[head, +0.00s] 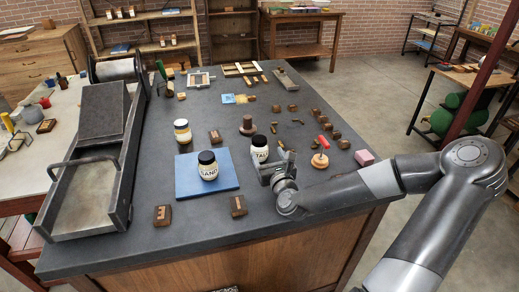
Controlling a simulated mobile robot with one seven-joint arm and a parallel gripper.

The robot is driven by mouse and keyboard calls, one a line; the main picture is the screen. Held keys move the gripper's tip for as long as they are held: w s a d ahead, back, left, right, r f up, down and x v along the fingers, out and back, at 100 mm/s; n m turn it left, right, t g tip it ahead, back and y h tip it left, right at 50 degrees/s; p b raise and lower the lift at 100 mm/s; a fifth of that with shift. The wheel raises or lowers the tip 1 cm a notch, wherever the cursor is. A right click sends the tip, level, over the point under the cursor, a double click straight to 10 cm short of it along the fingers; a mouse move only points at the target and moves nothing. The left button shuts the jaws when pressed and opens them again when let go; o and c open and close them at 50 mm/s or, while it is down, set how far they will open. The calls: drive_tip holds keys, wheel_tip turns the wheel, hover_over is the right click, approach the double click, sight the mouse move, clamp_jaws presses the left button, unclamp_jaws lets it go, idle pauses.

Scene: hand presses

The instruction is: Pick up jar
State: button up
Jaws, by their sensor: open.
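Several similar jars stand upright on the dark worktop. A dark-lidded jar with a pale label starting "TAL" (260,148) is right of the middle. Another dark-lidded jar, its label seeming to read "SAND" (208,169), stands on a blue mat (186,184). A third jar (183,133), with pale amber contents, stands farther back on the left. My gripper (273,164) is open, low over the worktop, just in front of the "TAL" jar and overlapping its lower part. I cannot tell whether the fingers touch it or stand around it.
A grey hand press (65,205) fills the worktop's left side. A dark knobbed tool (247,128) stands behind the jars. Small wooden blocks lie around; the front edge is mostly clear.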

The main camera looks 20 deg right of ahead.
sight(258, 136)
drive_tip(key=w, duration=1)
drive_tip(key=shift+w+a+r, duration=0.1)
drive_tip(key=shift+w+a, duration=0.05)
drive_tip(key=shift+a, duration=0.2)
drive_tip(key=shift+c, duration=0.5)
drive_tip(key=c, duration=1.1)
